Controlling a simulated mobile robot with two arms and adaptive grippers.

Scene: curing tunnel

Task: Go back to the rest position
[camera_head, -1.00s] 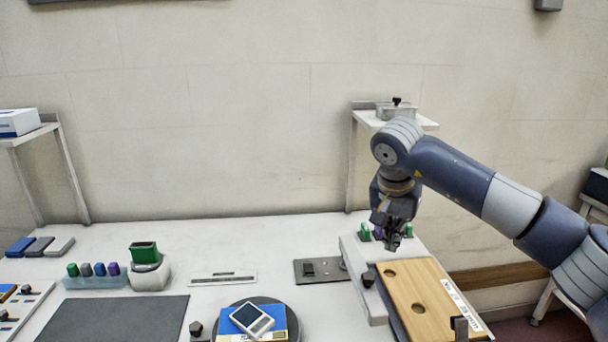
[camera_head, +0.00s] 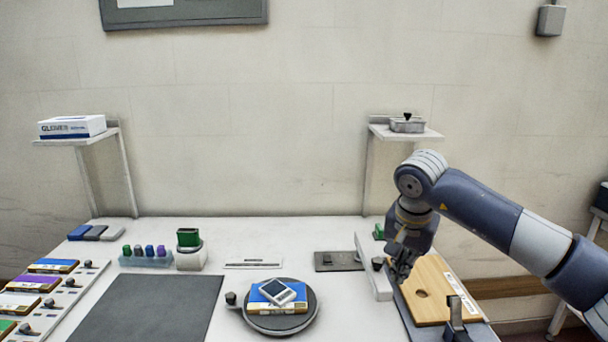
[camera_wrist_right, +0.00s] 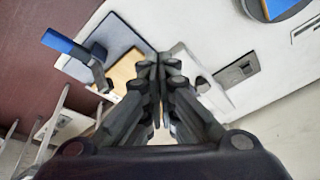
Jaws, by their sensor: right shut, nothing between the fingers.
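My right gripper (camera_head: 398,272) is shut and empty. My left gripper is not in view.
A round dark turntable (camera_head: 283,322) carries a blue box and a white device (camera_head: 277,291). A grey mat (camera_head: 150,308) lies to its left. A dark upright clamp (camera_head: 455,315) stands by the board. Shelves (camera_head: 405,132) stand at the back.

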